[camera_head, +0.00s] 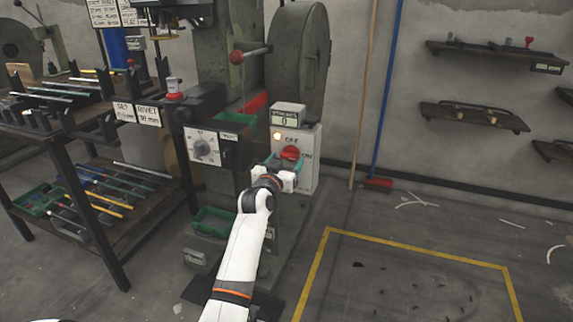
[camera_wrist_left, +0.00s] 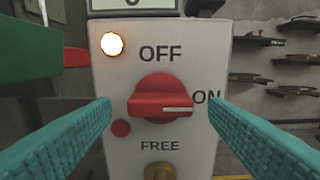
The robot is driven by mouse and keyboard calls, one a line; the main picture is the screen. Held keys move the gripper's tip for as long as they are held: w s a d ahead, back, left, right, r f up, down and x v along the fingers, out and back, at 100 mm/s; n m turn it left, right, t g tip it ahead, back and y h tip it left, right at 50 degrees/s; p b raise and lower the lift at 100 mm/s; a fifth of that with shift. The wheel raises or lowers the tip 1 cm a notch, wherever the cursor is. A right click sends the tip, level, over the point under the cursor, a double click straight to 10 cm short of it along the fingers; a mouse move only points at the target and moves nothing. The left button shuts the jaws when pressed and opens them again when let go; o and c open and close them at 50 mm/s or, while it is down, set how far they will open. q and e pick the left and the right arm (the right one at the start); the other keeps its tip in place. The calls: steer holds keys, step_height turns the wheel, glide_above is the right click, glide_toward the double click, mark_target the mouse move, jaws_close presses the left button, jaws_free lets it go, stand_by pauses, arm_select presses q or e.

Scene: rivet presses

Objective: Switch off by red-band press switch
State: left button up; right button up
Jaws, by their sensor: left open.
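The switch box (camera_head: 307,174) is a pale panel on the side of the grey press (camera_head: 215,60), which shows a red band (camera_head: 255,104). Its red rotary knob (camera_head: 291,152) also shows in the left wrist view (camera_wrist_left: 160,92). The knob's white pointer line points right, to ON; OFF is above and FREE below. The lamp (camera_wrist_left: 112,43) at the upper left is lit. My left gripper (camera_head: 284,170) is open in front of the panel. In the wrist view its teal fingers (camera_wrist_left: 160,103) stand either side of the knob, with gaps. My right gripper is out of view.
A counter display (camera_head: 287,117) sits above the box. A dial box (camera_head: 208,149) and a red-ball lever (camera_head: 237,57) are to the left. A workbench (camera_head: 60,130) stands at the far left. Yellow-lined floor (camera_head: 420,285) is open at the right.

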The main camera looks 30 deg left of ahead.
arm_select(q)
steer(key=shift+w+a, duration=0.1)
steer(key=shift+w, duration=0.35)
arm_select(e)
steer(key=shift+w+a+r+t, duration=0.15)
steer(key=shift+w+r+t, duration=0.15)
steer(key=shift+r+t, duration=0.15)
